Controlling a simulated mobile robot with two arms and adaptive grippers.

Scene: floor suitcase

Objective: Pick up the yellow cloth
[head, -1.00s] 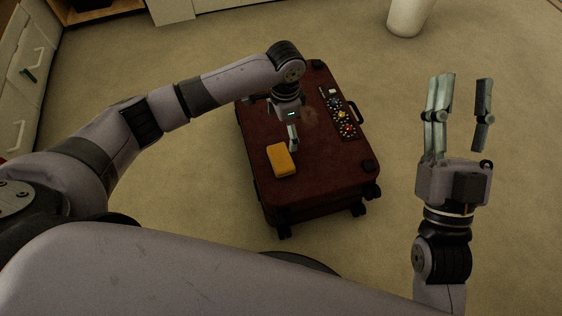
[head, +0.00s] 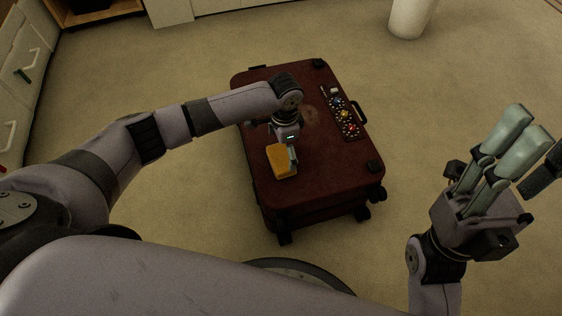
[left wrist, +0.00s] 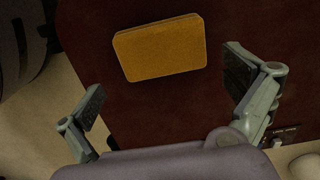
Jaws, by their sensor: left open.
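The yellow cloth (head: 281,161) is a small folded block lying on the dark red suitcase (head: 330,173). In the left wrist view the cloth (left wrist: 160,47) lies flat on the suitcase top (left wrist: 180,110), just beyond and between the fingertips. My left gripper (head: 290,152) is over the suitcase right by the cloth. In the left wrist view its two fingers (left wrist: 165,82) stand wide apart with nothing between them. My right gripper (head: 518,160) is raised at the right of the head view, away from the suitcase, fingers spread and empty.
A white cylinder (head: 410,15) stands at the back. White drawers (head: 25,75) line the left. The carpet around the suitcase is clear.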

